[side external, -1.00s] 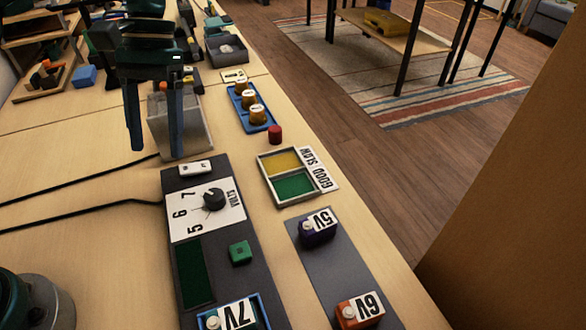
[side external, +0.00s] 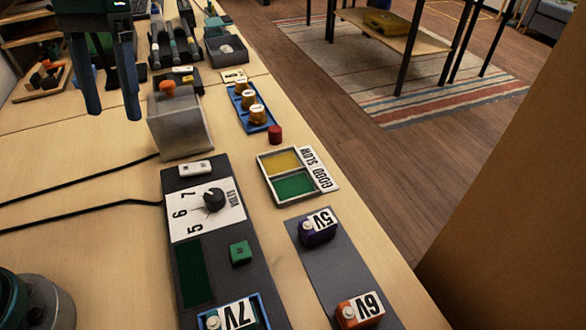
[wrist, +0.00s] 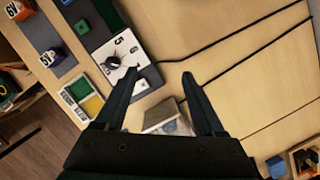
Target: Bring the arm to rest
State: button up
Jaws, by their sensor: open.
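My gripper (side external: 108,112) is open and empty, raised above the left part of the bench in the side external view. Its two dark fingers point down with a clear gap between them. In the wrist view the fingers of my gripper (wrist: 158,85) are spread, with bare bench and a black cable beyond them. The grey panel with the volts dial (side external: 213,199) lies to the right of and nearer than the gripper; the dial also shows in the wrist view (wrist: 114,62). Nothing is touched by the fingers.
A grey box (side external: 180,128) stands right of the gripper. A tray with yellow and green compartments (side external: 314,173), a blue rack (side external: 232,92), a red cap (side external: 275,133), and blocks marked 5V (side external: 318,228), 6V (side external: 360,310) and 7V (side external: 234,314) lie nearer or farther right. Open bench lies left.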

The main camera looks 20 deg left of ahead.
jog(key=s+d+r+t, duration=0.1)
jog(key=s+r+t, duration=0.35)
jog(key=s, duration=0.35)
jog(key=s+f+m+t, duration=0.1)
jog(key=s+f+t, duration=0.2)
jog(key=f, duration=0.5)
jog(key=shift+s+m+t+y, duration=0.2)
jog(key=shift+m+t+y, duration=0.15)
jog(key=shift+t, duration=0.3)
